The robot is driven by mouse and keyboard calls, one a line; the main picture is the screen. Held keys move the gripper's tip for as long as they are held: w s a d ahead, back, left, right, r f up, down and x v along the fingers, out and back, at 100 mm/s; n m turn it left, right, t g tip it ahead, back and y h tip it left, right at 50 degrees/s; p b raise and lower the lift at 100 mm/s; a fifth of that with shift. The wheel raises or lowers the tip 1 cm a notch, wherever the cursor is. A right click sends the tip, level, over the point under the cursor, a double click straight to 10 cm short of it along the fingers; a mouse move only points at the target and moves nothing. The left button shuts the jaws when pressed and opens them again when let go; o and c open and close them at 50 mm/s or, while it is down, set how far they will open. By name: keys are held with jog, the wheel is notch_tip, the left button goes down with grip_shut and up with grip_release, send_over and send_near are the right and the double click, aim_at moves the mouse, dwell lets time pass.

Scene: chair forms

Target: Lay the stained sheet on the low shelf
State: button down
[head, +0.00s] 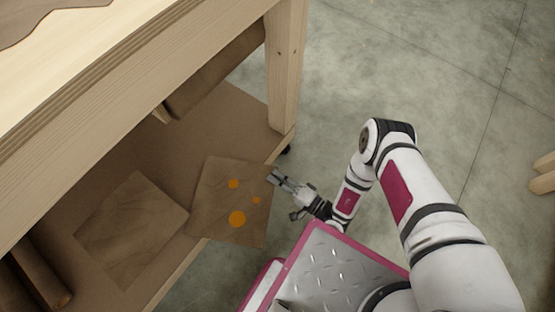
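The stained sheet (218,205) is a brown square with several orange spots. In the head view it lies across the front edge of the low shelf (227,126), part over the shelf and part past the edge. Whether it touches the shelf is unclear. My gripper (273,174) is at the sheet's right edge near its upper right corner, with its fingertips closed on that edge. The finger on the far side of the sheet is hidden.
A plain brown sheet (132,229) lies on the shelf to the left. Brown rolls (38,270) lie at the lower left, and a brown bundle (215,72) is farther back. A wooden leg (284,65) and the tabletop (150,55) stand close. The concrete floor (400,60) is open.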

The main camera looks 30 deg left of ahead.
jog(key=w+a+f+b, duration=0.3)
jog(key=w+f+b, duration=0.1)
jog(key=w, duration=0.4)
jog(key=shift+a+f+b, duration=0.2)
jog(key=shift+a+b, duration=0.15)
jog(key=shift+b, duration=0.05)
jog(key=shift+f, duration=0.1)
jog(key=c, duration=1.8)
grip_release()
jog(key=d+p, duration=0.3)
jog(key=d, duration=0.9)
jog(key=shift+s+p, duration=0.3)
jog(key=shift+s, duration=0.15)
